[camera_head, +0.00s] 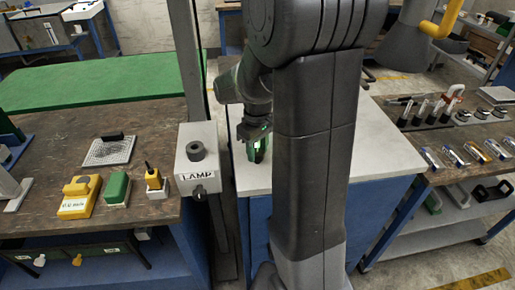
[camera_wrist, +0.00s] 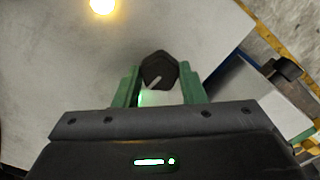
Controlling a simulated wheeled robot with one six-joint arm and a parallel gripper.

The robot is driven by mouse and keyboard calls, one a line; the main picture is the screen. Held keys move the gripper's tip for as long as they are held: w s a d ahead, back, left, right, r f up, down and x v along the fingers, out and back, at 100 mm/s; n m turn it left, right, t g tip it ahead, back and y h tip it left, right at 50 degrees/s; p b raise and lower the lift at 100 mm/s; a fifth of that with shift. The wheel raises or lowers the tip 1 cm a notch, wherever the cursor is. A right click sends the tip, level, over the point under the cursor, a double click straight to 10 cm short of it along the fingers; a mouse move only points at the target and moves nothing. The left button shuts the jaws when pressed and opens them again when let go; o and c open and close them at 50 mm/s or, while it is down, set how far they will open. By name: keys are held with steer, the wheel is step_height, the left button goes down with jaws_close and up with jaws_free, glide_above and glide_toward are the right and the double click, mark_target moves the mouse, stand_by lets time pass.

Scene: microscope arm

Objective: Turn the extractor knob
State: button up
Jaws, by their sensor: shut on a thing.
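A dark faceted knob (camera_wrist: 159,70) with a pale pointer line sits between the green fingers of my gripper (camera_wrist: 158,88) in the wrist view. My gripper is shut on this knob, one finger on each side. The pointer line runs from the knob's middle towards the lower left. In the head view my gripper (camera_head: 257,148) points down over the pale top of a blue cabinet, and the knob cannot be made out there. I see no readable label beside the knob.
A grey box (camera_head: 183,179) marked LAMP, with a dark knob on top, stands just left of the pale cabinet top (camera_head: 383,148). A wooden bench (camera_head: 140,208) with yellow and green blocks is at left. A tool bench (camera_head: 475,172) is at right.

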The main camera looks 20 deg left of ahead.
mark_target(258, 152)
steer(key=shift+n, duration=0.9)
steer(key=o, duration=1)
step_height(258, 152, up, 14)
steer(key=shift+f, duration=0.1)
step_height(258, 152, down, 14)
steer(key=shift+r, duration=0.1)
stand_by(0.5)
